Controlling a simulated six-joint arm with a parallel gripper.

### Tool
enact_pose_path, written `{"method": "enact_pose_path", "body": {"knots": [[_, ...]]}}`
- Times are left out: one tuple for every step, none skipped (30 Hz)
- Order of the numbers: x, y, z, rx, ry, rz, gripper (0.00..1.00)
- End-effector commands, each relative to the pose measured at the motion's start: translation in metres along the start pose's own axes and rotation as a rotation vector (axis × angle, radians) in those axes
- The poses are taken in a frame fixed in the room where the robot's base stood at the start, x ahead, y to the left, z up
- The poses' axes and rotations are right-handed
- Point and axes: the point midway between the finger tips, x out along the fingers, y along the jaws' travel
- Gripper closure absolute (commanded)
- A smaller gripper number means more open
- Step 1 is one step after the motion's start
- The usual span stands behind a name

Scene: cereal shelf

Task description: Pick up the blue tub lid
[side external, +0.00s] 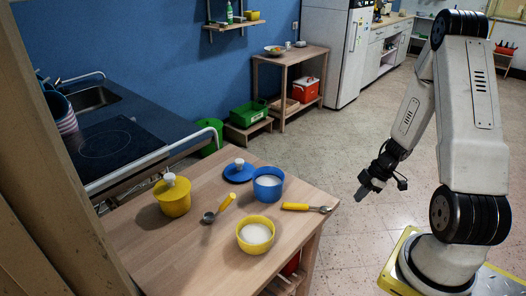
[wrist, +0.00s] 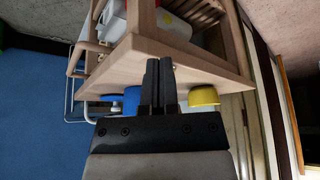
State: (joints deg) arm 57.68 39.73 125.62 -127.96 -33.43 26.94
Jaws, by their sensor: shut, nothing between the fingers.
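The blue tub lid (side external: 238,171) with a white knob lies flat on the wooden table (side external: 150,238), just left of the blue tub (side external: 267,184). The blue tub stands open with white contents. My gripper (side external: 366,190) is off the table's right side, well apart from the lid, shut and empty. In the wrist view my gripper (wrist: 159,62) shows its fingers together in front of the table edge. Blue shapes show left of the fingers there, partly hidden; I cannot tell lid from tub for certain.
A yellow tub with its lid on (side external: 173,196), an open yellow tub (side external: 255,235) with white contents, and two yellow-handled scoops, one mid-table (side external: 220,208) and one near the right edge (side external: 305,208), are on the table. Free floor lies between table and my base.

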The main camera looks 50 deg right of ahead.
Motion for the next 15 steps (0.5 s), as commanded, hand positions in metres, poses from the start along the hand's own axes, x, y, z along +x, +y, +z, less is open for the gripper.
{"method": "enact_pose_path", "body": {"knots": [[0.0000,0.0000,0.0000,0.000,0.000,0.000,1.00],[0.0000,0.0000,0.0000,0.000,0.000,0.000,1.00],[0.0000,0.0000,0.0000,0.000,0.000,0.000,0.97],[0.0000,0.0000,0.0000,0.000,0.000,0.000,0.87],[0.0000,0.0000,0.0000,0.000,0.000,0.000,0.78],[0.0000,0.0000,0.0000,0.000,0.000,0.000,0.65],[0.0000,0.0000,0.0000,0.000,0.000,0.000,0.56],[0.0000,0.0000,0.0000,0.000,0.000,0.000,0.46],[0.0000,0.0000,0.0000,0.000,0.000,0.000,0.33],[0.0000,0.0000,0.0000,0.000,0.000,0.000,0.24],[0.0000,0.0000,0.0000,0.000,0.000,0.000,0.14],[0.0000,0.0000,0.0000,0.000,0.000,0.000,0.11],[0.0000,0.0000,0.0000,0.000,0.000,0.000,0.11],[0.0000,0.0000,0.0000,0.000,0.000,0.000,0.11],[0.0000,0.0000,0.0000,0.000,0.000,0.000,0.11]]}}
